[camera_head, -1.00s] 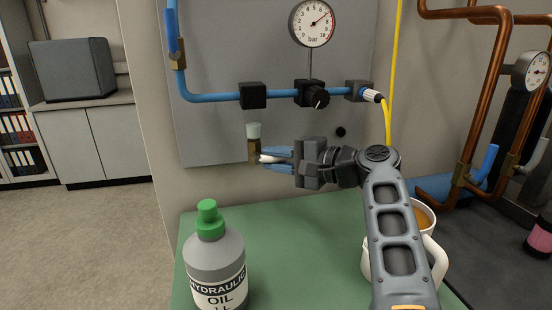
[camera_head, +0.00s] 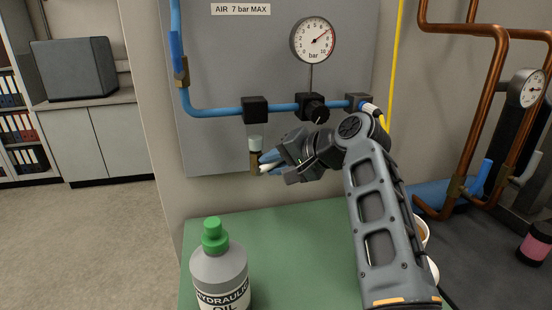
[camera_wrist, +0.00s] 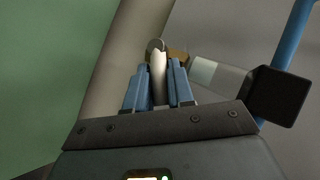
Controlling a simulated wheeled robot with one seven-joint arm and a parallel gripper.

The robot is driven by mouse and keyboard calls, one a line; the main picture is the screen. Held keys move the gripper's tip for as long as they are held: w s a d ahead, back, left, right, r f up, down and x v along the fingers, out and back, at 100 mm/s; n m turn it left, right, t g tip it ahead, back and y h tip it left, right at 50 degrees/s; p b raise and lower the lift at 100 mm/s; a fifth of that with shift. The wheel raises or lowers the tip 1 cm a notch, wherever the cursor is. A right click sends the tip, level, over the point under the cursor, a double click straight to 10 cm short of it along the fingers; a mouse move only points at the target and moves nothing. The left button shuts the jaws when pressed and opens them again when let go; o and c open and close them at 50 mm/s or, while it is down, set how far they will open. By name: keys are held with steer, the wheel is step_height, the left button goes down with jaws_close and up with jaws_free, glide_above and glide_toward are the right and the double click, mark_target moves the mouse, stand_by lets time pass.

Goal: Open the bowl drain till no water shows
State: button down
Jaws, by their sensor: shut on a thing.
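The filter bowl (camera_head: 255,143) is a small pale cup below a black block (camera_head: 255,110) on the blue air pipe. Its brass drain end (camera_head: 255,159) sits under it. In the wrist view the bowl (camera_wrist: 218,76) shows a whitish band beside the brass part (camera_wrist: 178,56) and a greyer band towards the black block. I cannot tell the water level. My gripper (camera_head: 267,167) is at the drain, its blue fingers shut on a pale drain lever (camera_wrist: 158,68). In the wrist view the lever lies between both fingers. The fingers partly hide the drain in the head view.
A pressure gauge (camera_head: 313,40) and a black knob (camera_head: 316,109) are on the panel above my gripper. A hydraulic oil bottle (camera_head: 219,275) stands on the green bench (camera_head: 290,245) at the lower left. A white mug (camera_head: 421,230) is partly behind my arm. Copper pipes stand at the right.

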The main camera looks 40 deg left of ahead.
steer(key=shift+s+a+r+t+h+p, duration=0.1)
steer(key=shift+r+t+h+p, duration=0.15)
steer(key=shift+t+h+p, duration=0.05)
steer(key=shift+n, duration=0.3)
steer(key=c, duration=1.1)
jaws_free()
steer(key=shift+o, duration=0.2)
